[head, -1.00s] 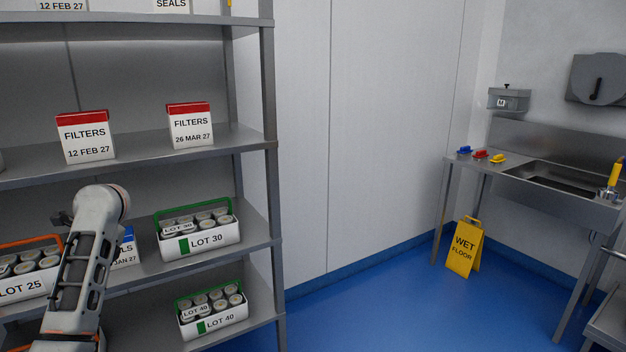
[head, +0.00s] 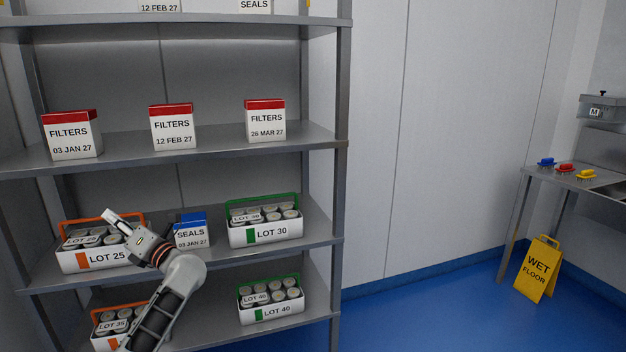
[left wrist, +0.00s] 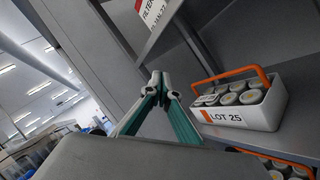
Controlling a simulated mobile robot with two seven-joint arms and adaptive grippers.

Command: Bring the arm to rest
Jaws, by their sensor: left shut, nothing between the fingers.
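My left gripper (head: 113,217) is in front of the shelf rack in the head view, its fingers pointing up and left. It overlaps the LOT 25 tub carrier (head: 82,262) in the picture. In the left wrist view the fingertips (left wrist: 160,82) are together with nothing between them. The orange-handled LOT 25 carrier (left wrist: 246,110) stands to the right of the fingers there, apart from them. My right gripper is in neither view.
The rack also holds green-handled carriers LOT 30 (head: 262,234) and LOT 40 (head: 272,313), carrier LOT 35 (head: 107,342), a SEALS box (head: 191,236) and FILTERS boxes (head: 173,133). A wet-floor sign (head: 539,270) stands right. Blue floor is clear between.

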